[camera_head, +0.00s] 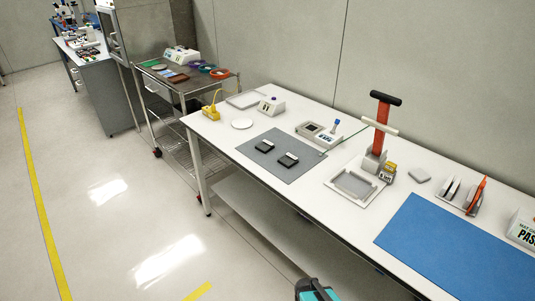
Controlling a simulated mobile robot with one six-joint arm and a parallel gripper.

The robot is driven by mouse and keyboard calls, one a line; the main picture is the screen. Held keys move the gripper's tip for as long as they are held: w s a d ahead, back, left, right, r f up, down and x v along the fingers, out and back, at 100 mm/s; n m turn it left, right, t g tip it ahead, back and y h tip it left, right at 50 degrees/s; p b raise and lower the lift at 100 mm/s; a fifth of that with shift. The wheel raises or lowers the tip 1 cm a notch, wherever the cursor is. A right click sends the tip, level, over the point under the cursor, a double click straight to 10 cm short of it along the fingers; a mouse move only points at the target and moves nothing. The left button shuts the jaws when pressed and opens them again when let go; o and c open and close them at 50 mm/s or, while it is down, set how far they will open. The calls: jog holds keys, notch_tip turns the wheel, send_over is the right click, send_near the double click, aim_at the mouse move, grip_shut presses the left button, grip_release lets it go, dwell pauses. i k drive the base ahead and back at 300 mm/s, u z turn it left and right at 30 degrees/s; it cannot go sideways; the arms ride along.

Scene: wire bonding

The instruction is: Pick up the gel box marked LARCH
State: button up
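Two small black boxes with pale labels lie side by side on a dark grey mat (280,173) on the white bench. The left box (264,146) is a little farther toward the mat's left edge; the right box (287,159) is closer to the mat's middle. Both look like gel boxes, but their lettering is too small to read, so I cannot tell which is marked LARCH.
On the bench (310,197), a small device (319,135) stands behind the mat, with a red-posted press (379,130) and a pale tray (354,184) to its right. A blue mat (462,252) lies clear at the right. A wire cart (190,88) stands beyond; open floor lies left.

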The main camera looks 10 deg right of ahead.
aim_at(265, 146)
jog(key=k, duration=1.1)
jog(key=u, duration=0.3)
jog(key=i, duration=0.55)
jog(key=u, duration=0.75)
jog(key=i, duration=0.65)
jog(key=u, duration=0.55)
jog(key=i, duration=0.9)
jog(key=u, duration=0.15)
